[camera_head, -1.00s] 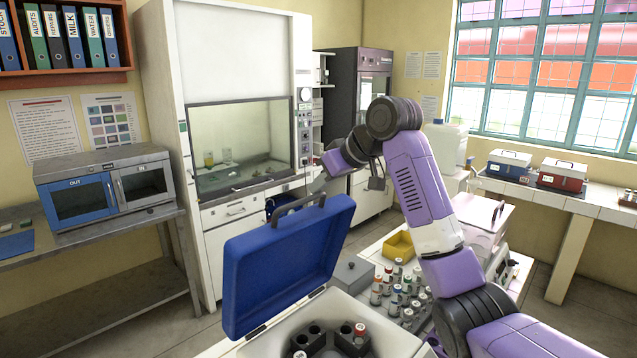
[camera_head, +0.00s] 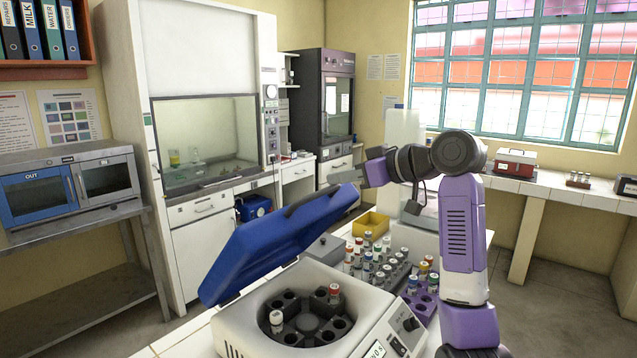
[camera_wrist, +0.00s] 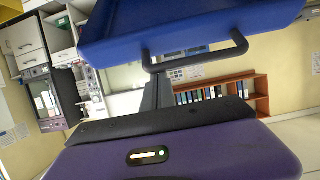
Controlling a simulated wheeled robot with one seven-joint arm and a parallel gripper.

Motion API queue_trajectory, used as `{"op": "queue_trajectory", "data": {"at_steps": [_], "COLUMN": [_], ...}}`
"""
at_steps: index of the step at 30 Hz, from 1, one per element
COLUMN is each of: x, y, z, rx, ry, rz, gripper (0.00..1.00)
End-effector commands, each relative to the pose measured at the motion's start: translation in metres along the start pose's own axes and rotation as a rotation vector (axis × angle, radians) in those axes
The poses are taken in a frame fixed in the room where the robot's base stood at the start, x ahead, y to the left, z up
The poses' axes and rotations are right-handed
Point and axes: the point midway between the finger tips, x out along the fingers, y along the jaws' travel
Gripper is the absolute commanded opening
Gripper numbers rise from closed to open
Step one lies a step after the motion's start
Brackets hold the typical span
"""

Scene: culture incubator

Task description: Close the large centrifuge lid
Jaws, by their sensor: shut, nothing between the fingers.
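The large centrifuge (camera_head: 290,345) is a white machine at the front with a round rotor bowl (camera_head: 308,322). Its blue lid (camera_head: 265,245) is partly open, slanting over the back of the bowl. The lid's dark handle (camera_head: 318,197) is at its upper edge. My gripper (camera_head: 348,177) is shut and empty beside the upper right corner of the lid. In the wrist view, the closed fingers (camera_wrist: 158,95) lie close to the handle (camera_wrist: 205,58) below the lid (camera_wrist: 190,22); I cannot tell whether they touch it.
A red-capped tube (camera_head: 334,292) and a white-capped tube (camera_head: 276,320) stand in the rotor. Racks of capped vials (camera_head: 385,265) and a yellow tray (camera_head: 370,224) are to the right of the centrifuge. A fume hood (camera_head: 205,150) stands behind.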

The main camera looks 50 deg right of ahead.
Motion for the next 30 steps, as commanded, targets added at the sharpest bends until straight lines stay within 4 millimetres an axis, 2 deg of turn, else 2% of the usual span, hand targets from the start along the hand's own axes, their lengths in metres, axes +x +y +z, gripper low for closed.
{"op": "queue_trajectory", "data": {"at_steps": [1,15,30], "x": [-0.002,-0.038,-0.060], "y": [0.001,0.001,0.001], "z": [0.022,0.101,0.188], "rx": [0.005,0.005,0.005], "ry": [0.029,0.271,0.497], "rz": [0.000,0.001,0.000], "gripper": [0.00,0.00,0.00]}}
